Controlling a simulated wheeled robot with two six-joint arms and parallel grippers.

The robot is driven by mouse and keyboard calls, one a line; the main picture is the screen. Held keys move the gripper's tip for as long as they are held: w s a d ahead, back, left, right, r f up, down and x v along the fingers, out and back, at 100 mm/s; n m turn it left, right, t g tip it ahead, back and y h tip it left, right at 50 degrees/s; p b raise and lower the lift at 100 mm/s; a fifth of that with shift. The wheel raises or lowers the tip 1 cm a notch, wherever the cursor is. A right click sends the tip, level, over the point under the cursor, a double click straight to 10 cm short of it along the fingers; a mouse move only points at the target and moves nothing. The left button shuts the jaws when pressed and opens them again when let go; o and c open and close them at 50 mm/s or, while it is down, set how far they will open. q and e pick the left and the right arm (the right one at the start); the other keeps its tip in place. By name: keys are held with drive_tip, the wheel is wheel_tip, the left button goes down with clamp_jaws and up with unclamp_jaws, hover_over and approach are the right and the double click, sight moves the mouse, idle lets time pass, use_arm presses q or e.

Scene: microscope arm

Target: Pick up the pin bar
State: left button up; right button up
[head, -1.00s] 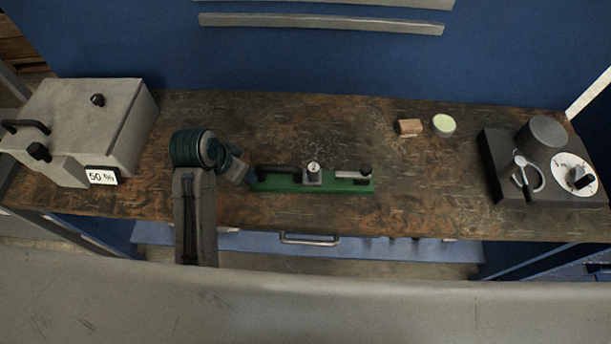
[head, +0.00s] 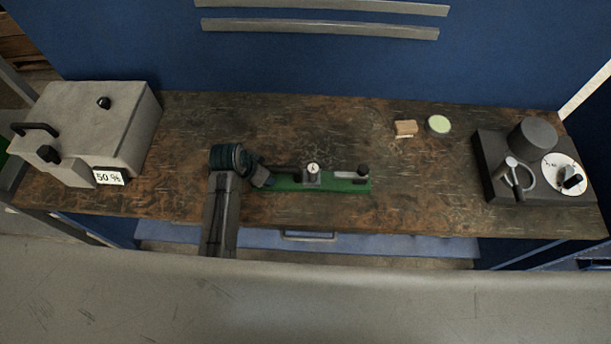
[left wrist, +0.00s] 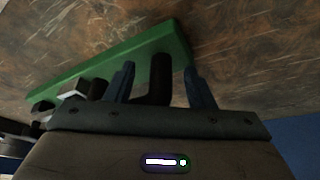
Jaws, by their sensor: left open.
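The pin bar, which I take to be the long green bar (head: 325,187), lies on the bench with a black handle (head: 287,170), a small round dial (head: 312,168) and a metal rod with a black knob (head: 352,174). My left gripper (head: 270,180) is at the bar's left end and covers part of it. In the left wrist view the green bar (left wrist: 110,62) runs diagonally. My open left gripper (left wrist: 158,70) has one finger on each side of the black handle (left wrist: 160,82), with gaps visible on both sides. My right gripper is not in view.
A grey box (head: 95,125) with a "50 %" label stands at the left. A wooden block (head: 405,128) and a round pale-topped tin (head: 438,125) sit at the back right. A dark device with a white dial (head: 500,175) stands at the right. The bench behind the bar is clear.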

use_arm(q)
drive_tip(key=shift+f, duration=0.15)
clamp_jaws()
drive_tip(key=shift+w, duration=0.1)
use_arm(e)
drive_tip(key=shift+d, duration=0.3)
